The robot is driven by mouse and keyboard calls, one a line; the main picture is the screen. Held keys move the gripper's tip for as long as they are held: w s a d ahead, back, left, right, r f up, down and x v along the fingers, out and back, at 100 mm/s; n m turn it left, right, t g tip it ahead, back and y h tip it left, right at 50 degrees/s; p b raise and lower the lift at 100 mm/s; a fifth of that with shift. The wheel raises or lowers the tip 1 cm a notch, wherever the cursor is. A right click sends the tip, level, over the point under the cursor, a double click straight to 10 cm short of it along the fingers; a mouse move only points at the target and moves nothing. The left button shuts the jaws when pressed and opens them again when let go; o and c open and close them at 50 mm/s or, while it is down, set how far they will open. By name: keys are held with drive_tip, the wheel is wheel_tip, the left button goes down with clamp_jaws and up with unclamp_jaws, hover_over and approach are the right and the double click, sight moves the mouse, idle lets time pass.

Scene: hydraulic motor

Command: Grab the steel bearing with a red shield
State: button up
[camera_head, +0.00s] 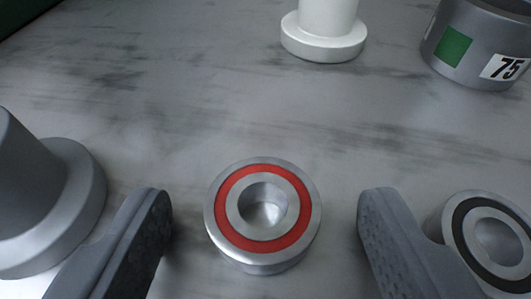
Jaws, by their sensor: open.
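The steel bearing with a red shield (263,247) lies flat on the grey surface at the lower middle of the camera_head view. Its red ring and its centre hole face up. My gripper (264,215) is open, with one finger to the left of the bearing and one to the right. There is a clear gap between each finger and the bearing, and neither touches it. Nothing is held between the fingers.
A steel bearing with a black shield (478,228) sits just right of my right finger. A grey flanged part (68,205) stands close to my left finger. A white flanged part (324,40) and a grey cylinder marked 75 (470,45) stand farther back. The middle surface is clear.

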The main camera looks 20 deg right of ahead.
drive_tip(key=shift+w+d, duration=0.1)
drive_tip(key=shift+w, duration=0.1)
drive_tip(key=c, duration=1.1)
